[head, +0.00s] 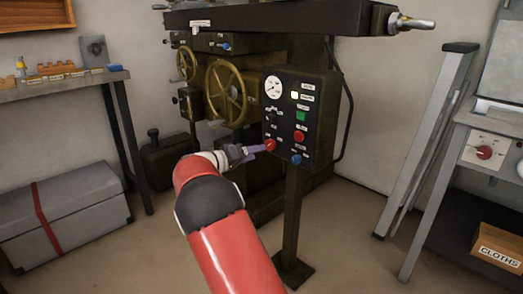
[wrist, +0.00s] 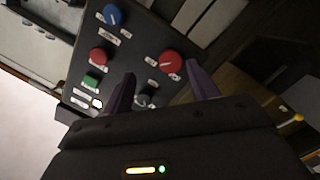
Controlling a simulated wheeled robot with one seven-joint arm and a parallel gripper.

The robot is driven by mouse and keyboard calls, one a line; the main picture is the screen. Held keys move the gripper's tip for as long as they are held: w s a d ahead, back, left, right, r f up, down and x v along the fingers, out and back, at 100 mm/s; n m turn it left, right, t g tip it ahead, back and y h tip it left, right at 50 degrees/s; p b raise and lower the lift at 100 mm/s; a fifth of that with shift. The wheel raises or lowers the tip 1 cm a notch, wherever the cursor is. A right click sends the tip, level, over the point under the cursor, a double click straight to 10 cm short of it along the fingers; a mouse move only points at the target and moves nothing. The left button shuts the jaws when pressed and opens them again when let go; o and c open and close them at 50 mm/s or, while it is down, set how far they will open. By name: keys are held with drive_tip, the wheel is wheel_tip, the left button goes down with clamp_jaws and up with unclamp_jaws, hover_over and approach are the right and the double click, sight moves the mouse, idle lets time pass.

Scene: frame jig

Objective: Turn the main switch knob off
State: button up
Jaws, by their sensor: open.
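The dark control panel (head: 283,110) stands on a post beside the machine. A red knob (head: 270,145) with a white pointer line sits at its lower left. This knob also shows large in the wrist view (wrist: 171,63), where it lies between the tips of my gripper's purple fingers (wrist: 163,72). My gripper (head: 258,149) is open and empty, its tips close to the knob; I cannot tell if they touch it. Labels are too small to read, so I cannot confirm which control is the main switch.
Near the knob are a second red control (head: 299,137), a blue knob (head: 296,159), a green button (head: 300,115) and a small grey knob (wrist: 145,100). A brass handwheel (head: 226,93) is left of the panel. A grey cabinet at right carries another red knob (head: 485,152).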

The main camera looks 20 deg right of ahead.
sight(268, 146)
drive_tip(key=shift+t+h, duration=0.4)
drive_tip(key=w+d, duration=0.1)
drive_tip(key=d, duration=0.1)
drive_tip(key=w+d, duration=0.1)
drive_tip(key=d, duration=0.1)
drive_tip(key=w+d, duration=0.2)
drive_tip(key=shift+d+f+p, duration=0.15)
drive_tip(key=shift+f+p, duration=0.15)
drive_tip(key=shift+p, duration=0.05)
drive_tip(key=c, duration=1)
